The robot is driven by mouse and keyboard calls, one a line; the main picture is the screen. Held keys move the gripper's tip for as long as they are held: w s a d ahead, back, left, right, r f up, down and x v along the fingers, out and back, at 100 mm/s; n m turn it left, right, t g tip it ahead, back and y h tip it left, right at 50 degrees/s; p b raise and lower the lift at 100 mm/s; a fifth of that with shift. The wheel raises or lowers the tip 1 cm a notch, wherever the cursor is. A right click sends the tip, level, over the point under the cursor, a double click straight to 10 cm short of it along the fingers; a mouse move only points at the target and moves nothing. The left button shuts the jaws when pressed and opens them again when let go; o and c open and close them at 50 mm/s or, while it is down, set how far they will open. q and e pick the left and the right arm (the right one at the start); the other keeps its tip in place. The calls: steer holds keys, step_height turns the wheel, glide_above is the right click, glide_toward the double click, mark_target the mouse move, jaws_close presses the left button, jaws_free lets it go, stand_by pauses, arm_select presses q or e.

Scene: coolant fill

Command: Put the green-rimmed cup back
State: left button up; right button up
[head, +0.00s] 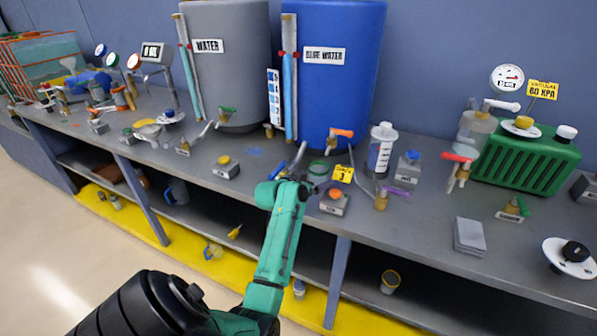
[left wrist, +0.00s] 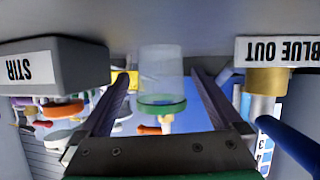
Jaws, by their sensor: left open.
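The green-rimmed cup (left wrist: 162,68) is clear. In the left wrist view, which looks upside down, it stands on the grey bench between my left gripper's fingers (left wrist: 160,80), with a gap on each side. In the head view its green rim (head: 318,167) shows on the bench below the blue water tank, just beyond my left gripper (head: 309,184). The gripper is open and low over the bench front. I cannot tell how deep the cup sits between the fingers. My right gripper is in neither view.
The stir box (head: 333,203) and a yellow sign (head: 342,173) stand close right of the cup. The blue-out valve label (left wrist: 276,50) is close on the other side. The blue tank (head: 333,90) rises behind. A yellow-rimmed cup (head: 390,281) is on the lower shelf.

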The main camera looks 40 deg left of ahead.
arm_select(q)
steer(key=b+v, duration=0.1)
steer(key=v, duration=1.1)
steer(key=shift+s, duration=0.3)
